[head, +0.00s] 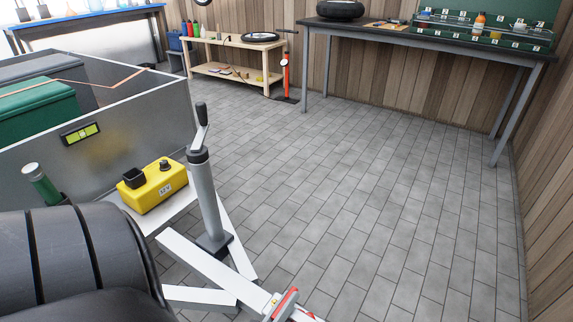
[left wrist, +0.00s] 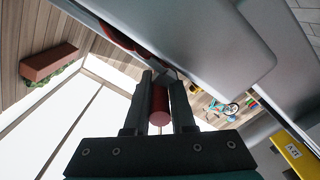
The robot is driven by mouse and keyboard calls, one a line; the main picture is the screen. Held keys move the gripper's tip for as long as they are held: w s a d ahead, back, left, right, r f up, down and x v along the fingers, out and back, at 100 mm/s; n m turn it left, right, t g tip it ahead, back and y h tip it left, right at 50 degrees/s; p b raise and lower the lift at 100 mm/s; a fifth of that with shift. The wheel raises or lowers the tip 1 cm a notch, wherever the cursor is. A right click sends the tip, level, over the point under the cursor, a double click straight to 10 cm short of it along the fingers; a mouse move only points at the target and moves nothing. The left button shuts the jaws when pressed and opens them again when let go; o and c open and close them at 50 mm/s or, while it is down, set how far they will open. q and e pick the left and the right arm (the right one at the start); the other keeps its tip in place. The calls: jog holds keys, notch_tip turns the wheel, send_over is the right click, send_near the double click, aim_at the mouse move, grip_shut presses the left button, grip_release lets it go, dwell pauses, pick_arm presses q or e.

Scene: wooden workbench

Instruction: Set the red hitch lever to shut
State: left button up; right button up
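The red hitch lever (head: 285,304) shows at the bottom edge of the head view, at the front end of the trailer's drawbar. It looks tilted, and its lower part is cut off by the picture's edge. In the left wrist view, a red cylindrical grip (left wrist: 159,106), seen nearly end-on, lies between the two dark fingers of my left gripper (left wrist: 160,100). The fingers sit close against both sides of it. A grey metal body (left wrist: 200,45) fills the area beyond the fingertips. The right gripper is in neither view.
The white drawbar (head: 200,262) carries an upright jockey-wheel post (head: 205,195) with a crank and a yellow box (head: 155,187). The grey trailer (head: 120,135) stands at left. A workbench (head: 430,38) and a wooden shelf (head: 230,62) stand behind. The tiled floor at right is clear.

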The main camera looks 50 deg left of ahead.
pick_arm(q)
jog(key=o, duration=0.4)
jog(key=shift+o, duration=0.2)
jog(key=shift+a, duration=0.1)
